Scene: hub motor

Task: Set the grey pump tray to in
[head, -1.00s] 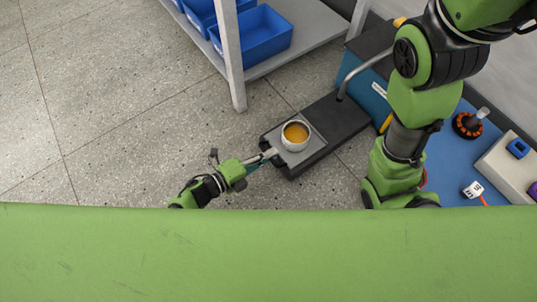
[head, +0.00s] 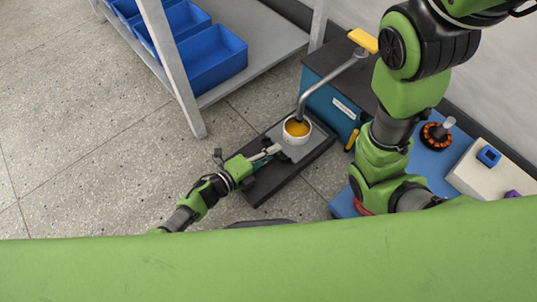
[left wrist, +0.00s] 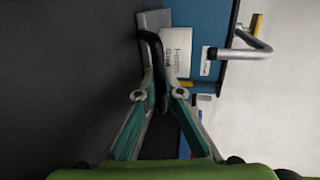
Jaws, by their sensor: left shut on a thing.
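The grey pump tray (head: 297,153) lies on a long black base plate in front of the blue pump box (head: 330,112). A white cup (head: 297,139) with orange-yellow contents stands on the tray. The pump's grey spout (head: 318,86) bends down, its end over the cup. My left gripper (head: 272,150) is at the tray's near edge. In the left wrist view its fingers (left wrist: 162,92) are closed around the tray's black handle (left wrist: 158,62). The box also shows there (left wrist: 208,22). My right arm hangs at the right; its gripper is hidden.
A grey shelf (head: 243,78) with blue bins (head: 213,62) stands at the upper left, one post near the tray. A blue surface at the right holds an orange-black round part (head: 436,136) and a pale block (head: 478,172). Floor at left is clear.

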